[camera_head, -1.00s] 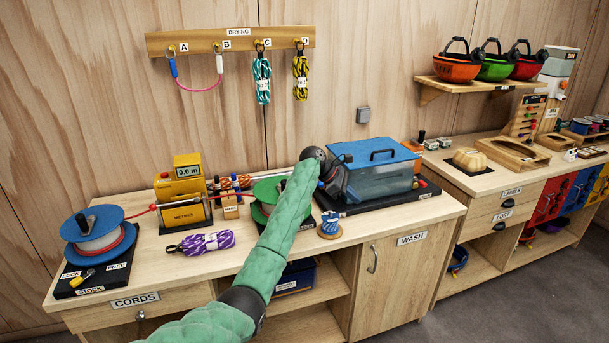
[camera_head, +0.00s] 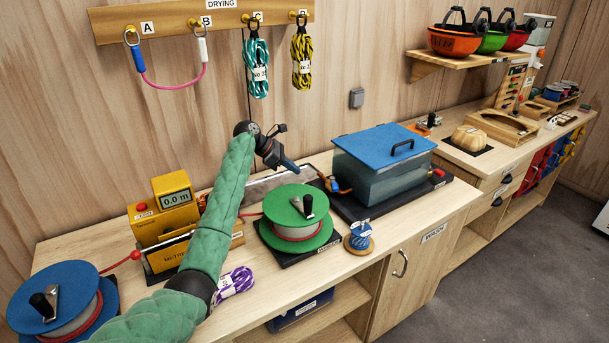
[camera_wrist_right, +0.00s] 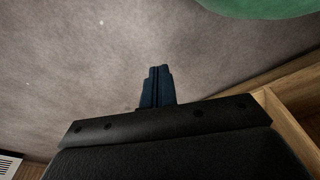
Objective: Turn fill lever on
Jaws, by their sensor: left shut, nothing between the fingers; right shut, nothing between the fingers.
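The wash tank (camera_head: 385,172) is a clear box with a blue lid and black handle, on a black base on the bench. A small red part (camera_head: 438,173) sits at the base's right end. My left gripper (camera_head: 295,171) is shut and empty, above the bench just left of the tank, pointing toward the orange fitting but apart from it. My right gripper (camera_wrist_right: 158,72) is shut and empty over grey floor in the right wrist view.
The yellow meter (camera_head: 163,215) and blue reel (camera_head: 55,297) are to the left. Cords hang from the drying rail (camera_head: 180,22) above.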

